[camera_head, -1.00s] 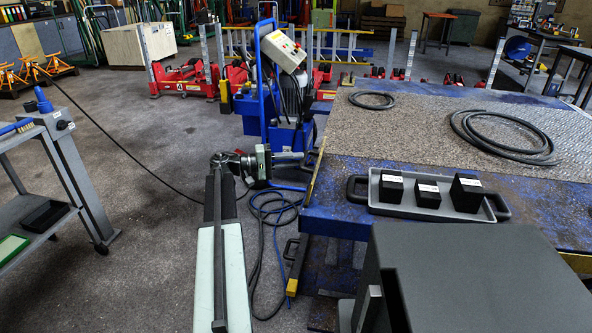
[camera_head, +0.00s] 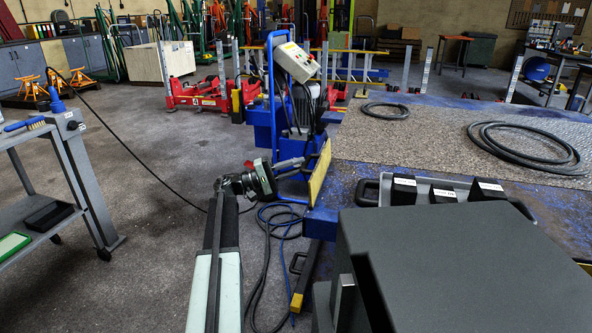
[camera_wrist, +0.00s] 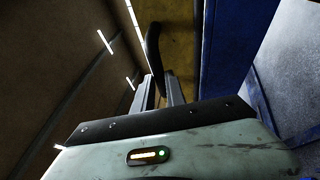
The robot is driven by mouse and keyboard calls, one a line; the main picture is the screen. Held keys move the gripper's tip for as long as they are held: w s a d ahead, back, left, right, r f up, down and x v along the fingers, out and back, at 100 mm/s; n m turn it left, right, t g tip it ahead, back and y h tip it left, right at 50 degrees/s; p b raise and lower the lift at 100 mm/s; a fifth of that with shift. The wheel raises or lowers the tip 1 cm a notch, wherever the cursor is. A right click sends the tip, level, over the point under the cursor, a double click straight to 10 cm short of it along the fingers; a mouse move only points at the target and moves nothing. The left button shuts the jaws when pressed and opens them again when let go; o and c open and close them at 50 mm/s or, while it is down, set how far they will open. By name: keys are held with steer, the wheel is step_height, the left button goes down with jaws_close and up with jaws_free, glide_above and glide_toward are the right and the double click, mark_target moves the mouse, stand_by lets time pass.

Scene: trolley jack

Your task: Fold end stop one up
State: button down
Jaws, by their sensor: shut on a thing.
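A yellow end-stop plate (camera_head: 320,172) stands at the left edge of the blue platform (camera_head: 350,185), rising above its top. My gripper (camera_head: 302,163) is on the plate's left side. In the wrist view, my gripper (camera_wrist: 157,88) is shut on a dark curved handle (camera_wrist: 153,48) in front of the yellow plate (camera_wrist: 181,45). A second yellow-edged flap (camera_head: 303,280) with a black handle hangs lower at the near edge. I see no number on either flap, and my gripper partly hides the handle.
A blue hydraulic unit (camera_head: 262,128) stands just behind my gripper. Loose hoses (camera_head: 268,235) lie on the floor beside my arm. A tray (camera_head: 385,190) with black boxes and coiled cable (camera_head: 530,150) lie on the platform. A grey trolley (camera_head: 85,190) is at left.

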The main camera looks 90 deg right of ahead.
steer(key=c, duration=1.4)
jaws_free()
steer(key=shift+o, duration=0.2)
steer(key=b+v, duration=0.2)
steer(key=v, duration=0.6)
